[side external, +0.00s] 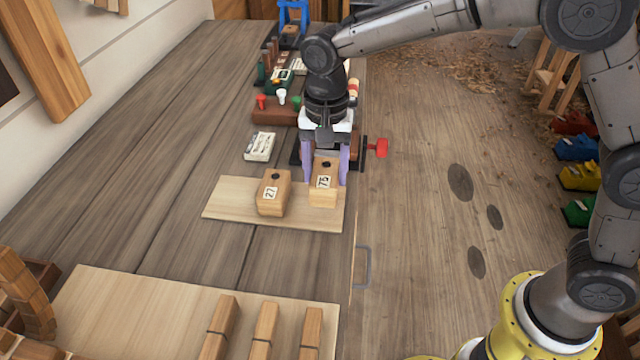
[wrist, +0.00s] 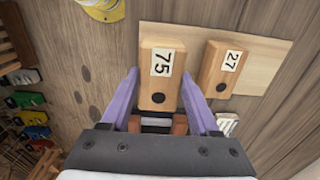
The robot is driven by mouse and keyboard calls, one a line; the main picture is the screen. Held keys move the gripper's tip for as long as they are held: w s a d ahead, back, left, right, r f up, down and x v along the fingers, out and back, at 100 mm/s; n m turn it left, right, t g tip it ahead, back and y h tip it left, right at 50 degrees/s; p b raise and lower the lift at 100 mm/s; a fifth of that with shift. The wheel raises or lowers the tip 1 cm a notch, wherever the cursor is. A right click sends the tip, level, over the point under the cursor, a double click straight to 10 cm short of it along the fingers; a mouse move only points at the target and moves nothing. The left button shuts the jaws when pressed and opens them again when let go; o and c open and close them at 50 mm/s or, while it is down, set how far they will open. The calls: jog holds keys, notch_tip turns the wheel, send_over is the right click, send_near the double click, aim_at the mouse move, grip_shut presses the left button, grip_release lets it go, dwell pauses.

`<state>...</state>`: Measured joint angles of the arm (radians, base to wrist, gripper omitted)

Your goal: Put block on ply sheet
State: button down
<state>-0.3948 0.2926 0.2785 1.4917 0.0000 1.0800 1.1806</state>
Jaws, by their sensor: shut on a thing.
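A wooden block labelled 75 (side external: 323,191) is between the purple fingers of my gripper (side external: 325,172), which is shut on it. The block is at the right end of a pale ply sheet (side external: 226,198); I cannot tell whether it touches the sheet or hangs just above. A similar block labelled 27 (side external: 272,193) stands on the sheet to its left. In the wrist view, block 75 (wrist: 160,72) lies between the fingers (wrist: 158,88) over the sheet's left end, and block 27 (wrist: 220,70) stands to its right on the sheet (wrist: 268,62).
A small white labelled box (side external: 260,146) lies behind the sheet. A dark fixture with a red handle (side external: 377,148) is behind my gripper near the bench edge. A larger board (side external: 130,310) with several wooden strips lies in front. The bench (side external: 130,180) at left is clear.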

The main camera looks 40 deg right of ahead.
jog(key=shift+w+a+f, duration=0.1)
jog(key=shift+w+f, duration=0.25)
jog(key=shift+f, duration=0.05)
jog(key=shift+w+a+f, duration=0.1)
jog(key=shift+w+f, duration=0.05)
jog(key=shift+f, duration=1.55)
jog(key=shift+f, duration=0.15)
jog(key=shift+c, duration=0.6)
grip_release()
